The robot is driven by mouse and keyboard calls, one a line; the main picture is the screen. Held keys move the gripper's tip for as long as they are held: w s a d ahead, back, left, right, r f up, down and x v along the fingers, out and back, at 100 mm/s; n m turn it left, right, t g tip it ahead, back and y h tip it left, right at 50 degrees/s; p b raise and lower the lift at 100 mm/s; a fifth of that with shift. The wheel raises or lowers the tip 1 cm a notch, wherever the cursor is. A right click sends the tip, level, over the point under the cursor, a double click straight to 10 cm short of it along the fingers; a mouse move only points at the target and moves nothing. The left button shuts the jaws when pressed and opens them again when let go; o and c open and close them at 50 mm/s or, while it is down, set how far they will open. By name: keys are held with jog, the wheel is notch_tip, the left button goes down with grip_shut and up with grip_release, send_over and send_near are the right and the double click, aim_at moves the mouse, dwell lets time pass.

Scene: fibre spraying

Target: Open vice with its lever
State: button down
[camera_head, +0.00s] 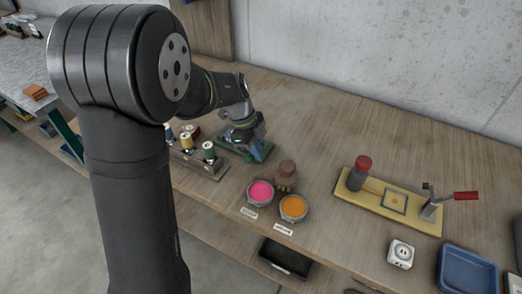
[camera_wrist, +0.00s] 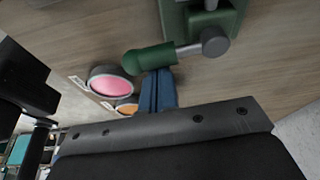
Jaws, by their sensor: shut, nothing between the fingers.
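The green vice (camera_wrist: 225,14) stands on the wooden bench at the top of the wrist view. Its lever (camera_wrist: 150,58) has a thick green grip pointing left and a grey metal hub at its right end. My gripper (camera_wrist: 158,72) has blue fingers, shut with nothing between them. The fingertips are right at the lever's green grip and overlap it in the picture; whether they touch cannot be told. In the head view the vice (camera_head: 262,152) is partly hidden behind my gripper and wrist.
A pink-filled bowl (camera_head: 260,192) and an orange-filled bowl (camera_head: 293,207) stand in front of the vice beside a brown jar (camera_head: 286,175). A rack of spools (camera_head: 200,165) is to its left. A yellow board (camera_head: 385,203) lies to the right. Bench behind the vice is clear.

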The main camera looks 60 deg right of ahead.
jog(key=shift+w+a, duration=0.1)
jog(key=shift+w, duration=0.2)
dwell(0.4)
jog(key=s, duration=0.4)
jog(key=v, duration=0.9)
jog(key=shift+w, duration=0.1)
dwell(0.3)
